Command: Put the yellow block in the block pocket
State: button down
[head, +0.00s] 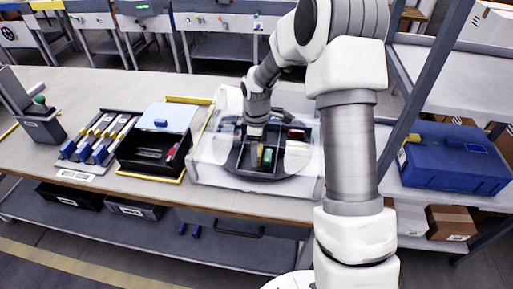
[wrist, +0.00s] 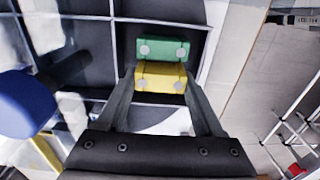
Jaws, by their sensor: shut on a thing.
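The yellow block (wrist: 160,78) sits between the two fingers of my gripper (wrist: 160,88), which is shut on it. In the head view the yellow block (head: 260,154) shows below my gripper (head: 256,138), over the dark tray (head: 240,165). A green block (wrist: 162,49) lies right beside the yellow one, on its far side in the wrist view, and seems to touch it or nearly so. Pale dividers (wrist: 113,60) split the dark tray into compartments. I cannot tell whether the yellow block rests on the tray floor.
A red block (head: 296,134) is at the tray's right. A blue-ended part with a dark shaft (wrist: 25,103) stands close to my gripper's left.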

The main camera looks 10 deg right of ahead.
jog(key=shift+f, duration=0.55)
grip_release()
notch_tip(320, 180, up, 18)
jog(key=p, duration=0.1)
jog(key=shift+f+p, duration=0.25)
jog(key=shift+p, duration=0.1)
